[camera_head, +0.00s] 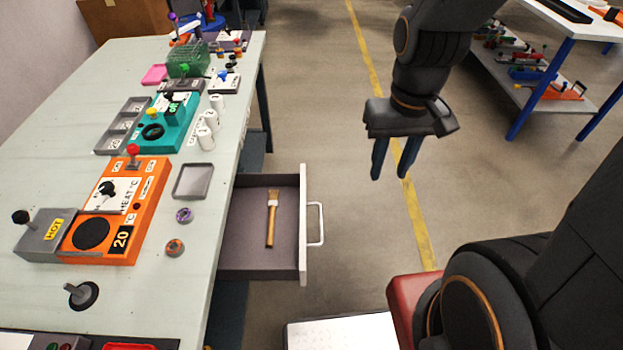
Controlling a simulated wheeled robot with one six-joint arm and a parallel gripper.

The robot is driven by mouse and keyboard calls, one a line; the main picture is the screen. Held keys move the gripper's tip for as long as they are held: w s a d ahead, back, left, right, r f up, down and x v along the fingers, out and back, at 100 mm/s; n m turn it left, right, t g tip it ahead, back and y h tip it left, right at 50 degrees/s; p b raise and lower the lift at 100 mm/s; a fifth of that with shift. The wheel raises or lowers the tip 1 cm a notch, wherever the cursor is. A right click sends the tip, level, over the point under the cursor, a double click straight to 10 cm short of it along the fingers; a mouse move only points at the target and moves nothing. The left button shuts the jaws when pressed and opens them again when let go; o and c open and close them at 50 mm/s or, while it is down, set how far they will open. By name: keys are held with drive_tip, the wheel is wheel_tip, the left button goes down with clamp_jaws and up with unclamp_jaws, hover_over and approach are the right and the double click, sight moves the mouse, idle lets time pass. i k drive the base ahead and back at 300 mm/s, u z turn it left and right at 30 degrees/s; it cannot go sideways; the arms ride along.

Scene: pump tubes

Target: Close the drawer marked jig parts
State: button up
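One drawer (242,262) stands pulled out from the right side of the pale green workbench (150,75). It has a grey inside, a white front and a white bar handle (318,224) facing right. A brush with a wooden handle (271,220) lies in it. No marking on the drawer front can be read from this view. My gripper (390,176) hangs in the air to the right of and above the drawer, pointing down. Its two dark fingers are apart with nothing between them. It touches neither the drawer nor the handle.
The bench holds an orange heater unit (150,190), a teal unit (178,128), a grey tray (193,181) and white cylinders (206,136). A blue-legged shelf table (540,105) stands at the upper right. The floor (350,130) right of the drawer is clear, with a yellow line.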

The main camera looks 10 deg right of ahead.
sight(244, 255)
drive_tip(key=u, duration=1.7)
drive_tip(key=k, duration=0.5)
drive_tip(key=z, duration=0.9)
drive_tip(key=k, duration=1.25)
drive_tip(key=u, duration=0.65)
drive_tip(key=i, duration=1.25)
drive_tip(key=z, duration=0.45)
